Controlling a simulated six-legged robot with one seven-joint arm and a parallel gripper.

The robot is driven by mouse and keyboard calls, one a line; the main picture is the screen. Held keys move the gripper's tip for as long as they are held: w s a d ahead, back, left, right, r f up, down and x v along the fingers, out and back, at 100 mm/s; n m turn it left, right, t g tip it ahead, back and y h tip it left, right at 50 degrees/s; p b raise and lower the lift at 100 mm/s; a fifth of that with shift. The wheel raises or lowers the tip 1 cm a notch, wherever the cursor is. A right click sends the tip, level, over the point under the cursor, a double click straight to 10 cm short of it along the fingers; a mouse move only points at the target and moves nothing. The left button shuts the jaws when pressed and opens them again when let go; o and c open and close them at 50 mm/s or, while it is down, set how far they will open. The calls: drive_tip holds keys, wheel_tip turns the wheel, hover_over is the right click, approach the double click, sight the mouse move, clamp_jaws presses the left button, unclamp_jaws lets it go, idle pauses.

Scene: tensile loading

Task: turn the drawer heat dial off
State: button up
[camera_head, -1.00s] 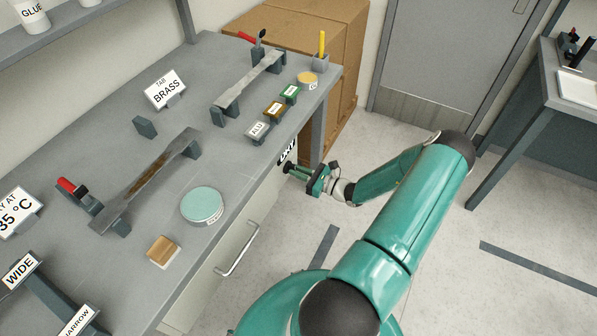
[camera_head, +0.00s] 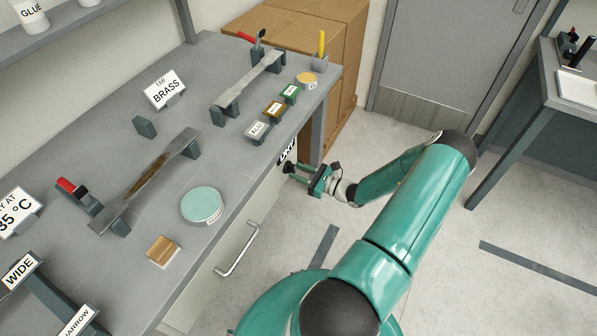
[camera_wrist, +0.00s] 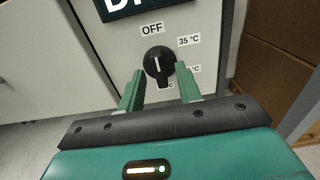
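The heat dial (camera_wrist: 159,65) is a round black knob with a white pointer line on a pale grey panel, in the wrist view. Its pointer line looks close to vertical. An OFF label (camera_wrist: 152,29) sits above it, a 35 °C label (camera_wrist: 189,40) at its upper right, and more temperature labels at its right and below are partly hidden by the fingers. My gripper (camera_wrist: 160,82) is open, its two green fingers on either side of the dial; I cannot tell whether they touch it. In the head view my gripper (camera_head: 288,172) is at the bench's front panel, and the dial is hidden.
A dark sign (camera_wrist: 140,5) with white letters is above the dial. A drawer with a metal handle (camera_head: 237,250) is left of my gripper. The grey bench top (camera_head: 185,110) above carries strips on supports, tins and labels. Cardboard boxes (camera_head: 345,85) stand behind the bench.

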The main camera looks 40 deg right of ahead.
drive_tip(key=v, duration=1.3)
drive_tip(key=shift+s, duration=0.15)
